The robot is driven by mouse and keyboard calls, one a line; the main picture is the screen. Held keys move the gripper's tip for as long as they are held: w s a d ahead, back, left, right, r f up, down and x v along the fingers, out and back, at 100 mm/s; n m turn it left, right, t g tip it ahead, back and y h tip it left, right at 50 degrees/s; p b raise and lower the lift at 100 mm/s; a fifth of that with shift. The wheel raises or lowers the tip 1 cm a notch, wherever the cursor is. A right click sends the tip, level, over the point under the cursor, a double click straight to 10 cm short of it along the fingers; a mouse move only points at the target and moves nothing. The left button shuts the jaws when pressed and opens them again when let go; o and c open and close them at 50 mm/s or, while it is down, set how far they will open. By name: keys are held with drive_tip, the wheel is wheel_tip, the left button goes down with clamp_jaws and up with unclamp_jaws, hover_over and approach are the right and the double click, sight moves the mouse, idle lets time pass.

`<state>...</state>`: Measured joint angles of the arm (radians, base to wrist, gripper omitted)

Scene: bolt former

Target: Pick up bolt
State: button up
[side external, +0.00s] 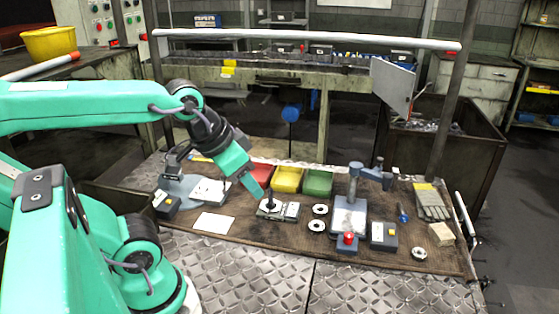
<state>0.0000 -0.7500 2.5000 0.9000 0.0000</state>
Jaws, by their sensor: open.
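A small dark bolt (270,197) stands upright on a light grey fixture block (290,212) near the middle of the workbench. My gripper (257,189) is just up and to the left of the bolt, tilted down towards it. Its fingers are open and hold nothing that I can see. The fingertips look close to the bolt, but I cannot tell from this view whether they touch it. The gap between the fingers is hard to make out.
Red (261,173), yellow (287,179) and green (318,183) bins stand behind the bolt. A press (350,212) with a red button (348,238) is to the right. Two rings (317,225) lie between. Gloves (431,204) lie far right. The front metal plate is clear.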

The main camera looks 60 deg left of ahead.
idle(0.3)
drive_tip(key=n+g, duration=0.6)
drive_tip(key=n, duration=0.5)
hover_over(271, 189)
drive_tip(key=f, duration=1.3)
drive_tip(key=shift+s+f, duration=0.2)
drive_tip(key=shift+f, duration=0.05)
drive_tip(key=shift+a+f, duration=0.15)
drive_tip(key=shift+f, duration=0.05)
drive_tip(key=shift+w+f, duration=0.2)
drive_tip(key=shift+f, duration=3.7)
clamp_jaws()
